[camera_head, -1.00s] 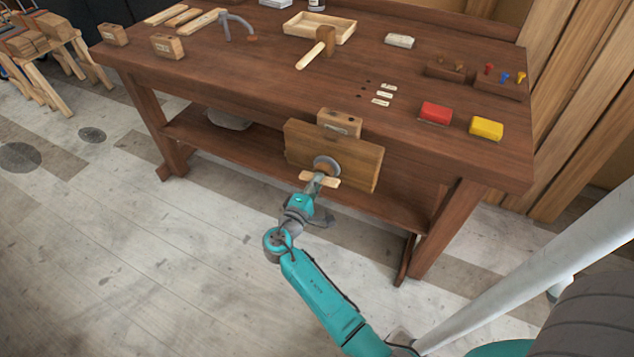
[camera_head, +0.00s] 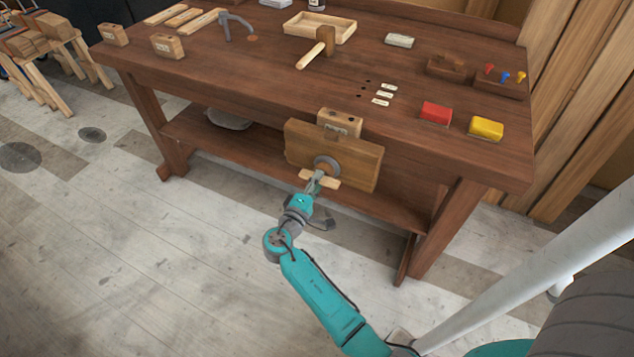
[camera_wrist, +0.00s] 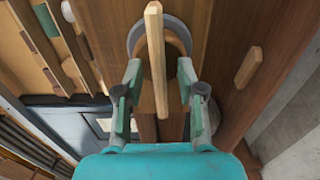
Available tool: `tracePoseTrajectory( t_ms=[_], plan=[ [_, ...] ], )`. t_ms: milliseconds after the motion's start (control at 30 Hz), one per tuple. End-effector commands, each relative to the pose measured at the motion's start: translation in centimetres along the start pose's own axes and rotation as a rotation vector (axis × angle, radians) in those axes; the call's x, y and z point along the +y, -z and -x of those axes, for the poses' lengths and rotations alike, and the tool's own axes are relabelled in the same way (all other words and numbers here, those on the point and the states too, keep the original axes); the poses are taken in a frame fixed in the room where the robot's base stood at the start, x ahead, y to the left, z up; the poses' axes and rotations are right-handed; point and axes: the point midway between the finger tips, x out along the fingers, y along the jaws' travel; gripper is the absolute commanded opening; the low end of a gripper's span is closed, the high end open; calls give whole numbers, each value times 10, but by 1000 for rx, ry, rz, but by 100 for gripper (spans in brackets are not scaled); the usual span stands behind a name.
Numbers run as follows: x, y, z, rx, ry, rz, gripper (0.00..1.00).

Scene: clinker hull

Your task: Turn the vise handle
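The vise handle (camera_head: 332,183) is a pale wooden bar across the round grey hub (camera_head: 326,164) on the front of the wooden vise jaw (camera_head: 363,168). In the wrist view the handle (camera_wrist: 154,40) runs upright in the picture, in front of the hub ring. My gripper (camera_head: 317,181) is at the handle. In the wrist view my gripper (camera_wrist: 160,72) has its two fingers apart, one on each side of the bar, with visible gaps between them and the wood. The middle of the handle is partly hidden by my gripper in the head view.
The workbench (camera_head: 250,85) holds a mallet (camera_head: 318,48), a shallow tray (camera_head: 335,27), a red block (camera_head: 436,112) and a yellow block (camera_head: 486,128). A wooden block (camera_head: 338,122) stands at the vise's top. The bench leg (camera_head: 440,230) is to the right. Floor in front is clear.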

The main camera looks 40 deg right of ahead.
Motion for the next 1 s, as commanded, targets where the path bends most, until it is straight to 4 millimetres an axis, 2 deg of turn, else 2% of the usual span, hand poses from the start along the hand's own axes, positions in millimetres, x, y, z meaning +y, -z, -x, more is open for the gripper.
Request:
tracePoseTrajectory(
  t_ms=[167, 600, 800, 1000],
  plan=[
    [0, 1, 14, 4, 0, 1, 39],
    [0, 1, 96, 4, 1, 0, 39],
    [0, 0, 116, 2, 0, 0, 39],
    [0, 0, 120, 0, 0, 0, 39]
  ],
)
